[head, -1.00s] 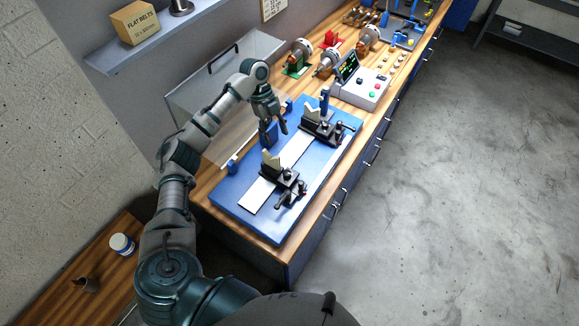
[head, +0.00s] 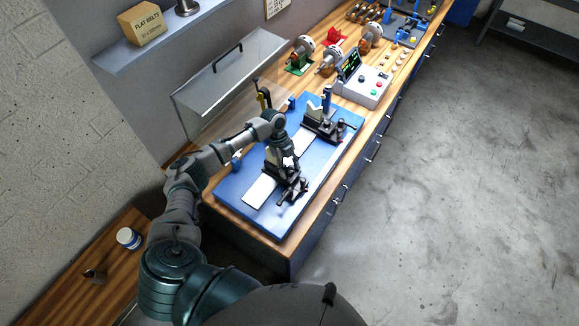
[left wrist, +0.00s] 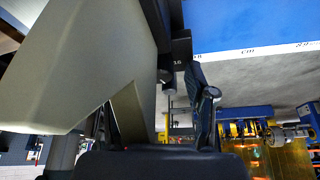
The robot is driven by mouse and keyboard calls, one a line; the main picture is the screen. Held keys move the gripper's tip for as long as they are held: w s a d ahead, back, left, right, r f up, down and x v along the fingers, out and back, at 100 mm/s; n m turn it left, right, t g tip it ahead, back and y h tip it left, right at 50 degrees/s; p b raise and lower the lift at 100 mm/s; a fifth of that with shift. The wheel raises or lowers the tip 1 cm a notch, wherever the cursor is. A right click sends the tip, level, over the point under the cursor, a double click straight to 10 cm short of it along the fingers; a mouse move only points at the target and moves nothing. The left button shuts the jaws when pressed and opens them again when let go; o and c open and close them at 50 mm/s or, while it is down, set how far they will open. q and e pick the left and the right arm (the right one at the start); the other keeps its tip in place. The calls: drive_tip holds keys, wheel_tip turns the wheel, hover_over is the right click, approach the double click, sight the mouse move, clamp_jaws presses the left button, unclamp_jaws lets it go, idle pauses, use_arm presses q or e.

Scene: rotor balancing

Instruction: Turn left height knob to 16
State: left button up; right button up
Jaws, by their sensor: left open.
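The left stand (head: 288,183) is black and sits on the white strip of the blue base plate (head: 236,205). Black knobs and a handle (head: 287,199) show at its near side. I cannot tell which one is the height knob. My left gripper (head: 284,163) is open and points down at the left stand, partly hiding its top block. In the left wrist view, a large cream surface (left wrist: 75,60) fills the left, close to the camera. A black part marked 16 (left wrist: 178,62) stands beside a dark finger (left wrist: 204,105). Contact with a knob cannot be made out. My right gripper is out of view.
A matching right stand (head: 323,123) stands farther along the plate. A grey control box (head: 362,92) and several rotors (head: 330,60) are behind it. A clear hinged cover (head: 228,82) borders the wall side. The floor at right is clear.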

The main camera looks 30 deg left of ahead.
use_arm(q)
drive_tip(key=shift+a+f, duration=0.1)
drive_tip(key=shift+a, duration=0.6)
drive_tip(key=c, duration=0.8)
drive_tip(key=shift+d, duration=0.1)
drive_tip(key=shift+c, duration=0.7)
drive_tip(key=o, duration=0.9)
drive_tip(key=shift+d, duration=0.15)
drive_tip(key=shift+o, duration=0.2)
drive_tip(key=shift+w+d, duration=0.1)
drive_tip(key=shift+d, duration=0.3)
drive_tip(key=shift+w+a+r, duration=0.1)
drive_tip(key=shift+a+r, duration=0.35)
drive_tip(key=shift+r, duration=0.05)
drive_tip(key=v, duration=1.1)
drive_tip(key=shift+d, duration=0.2)
drive_tip(key=shift+a, duration=0.1)
